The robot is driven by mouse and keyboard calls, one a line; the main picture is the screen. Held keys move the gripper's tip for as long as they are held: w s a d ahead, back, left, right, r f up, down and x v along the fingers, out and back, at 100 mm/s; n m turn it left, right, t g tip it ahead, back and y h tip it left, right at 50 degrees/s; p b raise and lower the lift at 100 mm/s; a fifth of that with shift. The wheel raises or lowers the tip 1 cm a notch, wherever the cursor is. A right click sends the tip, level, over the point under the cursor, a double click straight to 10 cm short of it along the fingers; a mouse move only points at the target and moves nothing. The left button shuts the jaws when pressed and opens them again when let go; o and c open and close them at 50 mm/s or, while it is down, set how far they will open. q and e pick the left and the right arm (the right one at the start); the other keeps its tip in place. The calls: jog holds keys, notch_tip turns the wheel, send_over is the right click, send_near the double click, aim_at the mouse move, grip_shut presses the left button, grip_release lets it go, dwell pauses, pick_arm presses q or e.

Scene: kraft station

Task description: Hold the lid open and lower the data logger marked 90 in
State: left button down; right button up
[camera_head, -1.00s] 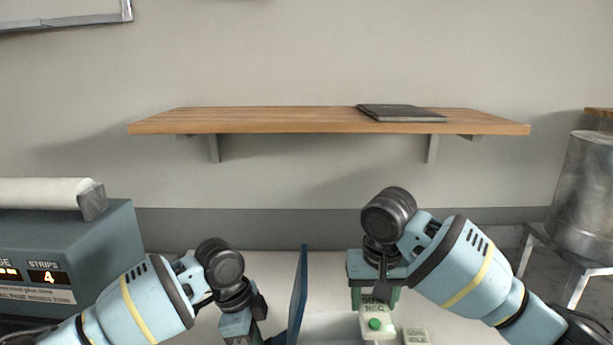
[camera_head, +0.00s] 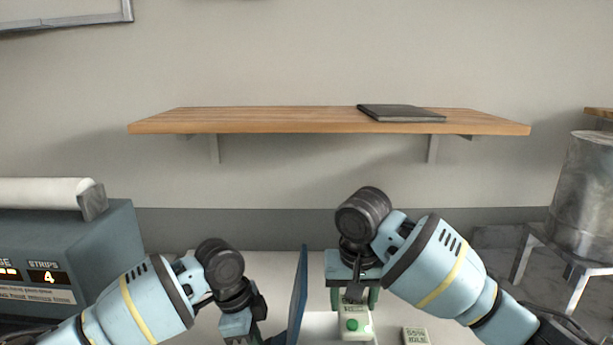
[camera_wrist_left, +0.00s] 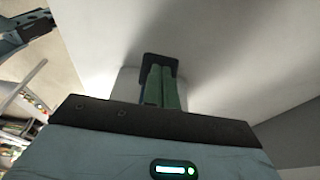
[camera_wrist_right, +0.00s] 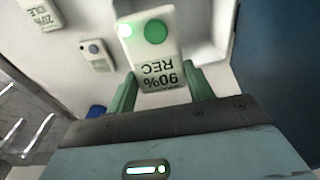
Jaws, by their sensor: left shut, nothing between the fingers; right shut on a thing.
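My right gripper (camera_head: 354,300) is shut on a white data logger (camera_head: 356,325) with a green button. In the right wrist view this logger (camera_wrist_right: 155,50) reads "90% REC" upside down and sits between the green fingers. A blue lid (camera_head: 299,295) stands nearly upright just left of it in the head view; a blue panel, likely the lid (camera_wrist_right: 287,60), fills the right side of the right wrist view. My left gripper (camera_head: 250,338) is shut and empty, close to the lid's left face; whether it touches is unclear. Its closed green fingers (camera_wrist_left: 162,88) show in the left wrist view.
A second logger (camera_head: 416,336) lies right of the held one. The right wrist view shows one marked "20% IDLE" (camera_wrist_right: 40,14) and another with a grey button (camera_wrist_right: 97,55). A blue-grey machine (camera_head: 70,250) stands left; a metal canister (camera_head: 583,195) stands right.

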pick_arm(q)
jog(key=shift+s+f, duration=0.15)
jog(key=shift+f, duration=0.25)
pick_arm(e)
jog(key=shift+f, duration=4.25)
jog(key=o, duration=1.1)
jog(key=shift+c, duration=0.2)
pick_arm(q)
jog(key=shift+a, duration=0.1)
pick_arm(e)
jog(key=shift+d, duration=0.15)
pick_arm(q)
jog(key=shift+r, duration=0.15)
